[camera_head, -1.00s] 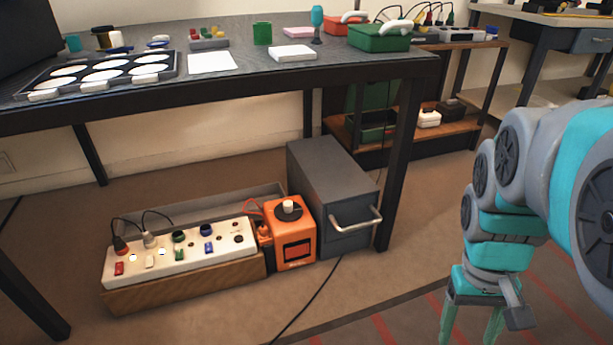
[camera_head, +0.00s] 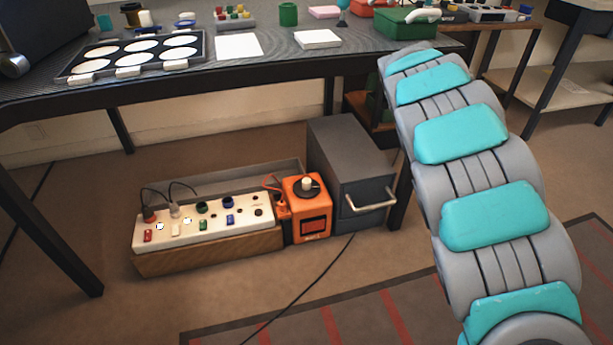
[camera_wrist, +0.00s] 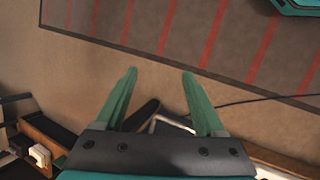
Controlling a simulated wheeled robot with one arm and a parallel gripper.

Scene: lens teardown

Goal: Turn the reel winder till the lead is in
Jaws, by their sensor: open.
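The reel winder (camera_head: 312,226) is an orange box on the floor under the table, with a dark panel on its front. On its top is a black disc (camera_head: 302,191) with a pale knob (camera_head: 307,183). An orange lead (camera_head: 270,182) loops at its left side, by a small orange piece (camera_head: 283,208); how much lead is out I cannot tell. In the wrist view my gripper (camera_wrist: 159,73) has its two green fingers apart with nothing between them, over bare floor. My gripper does not show in the head view.
A white socket strip (camera_head: 210,223) in a wooden tray stands left of the winder. A grey drawer cabinet (camera_head: 350,150) with a handle stands close on its right. The table (camera_head: 260,78) overhangs behind. A black cable (camera_head: 300,288) crosses the open floor before a striped mat (camera_head: 375,320).

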